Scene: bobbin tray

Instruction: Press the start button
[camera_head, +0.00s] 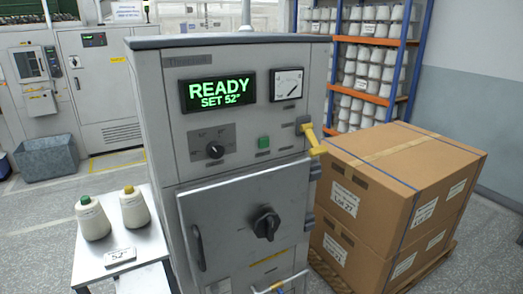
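A grey machine cabinet (235,175) stands upright in the middle of the view. Above, a display (218,92) glows green with "READY" and "SET 52°". A round-scaled gauge (286,84) is right of the display.
A yellow-handled lever (312,138) sticks out at the cabinet's right edge. The front door (240,230) is closed, with a large black rotary handle (266,223). Cardboard boxes (375,240) stand close on the right. A small table (120,253) with two bobbins stands left.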

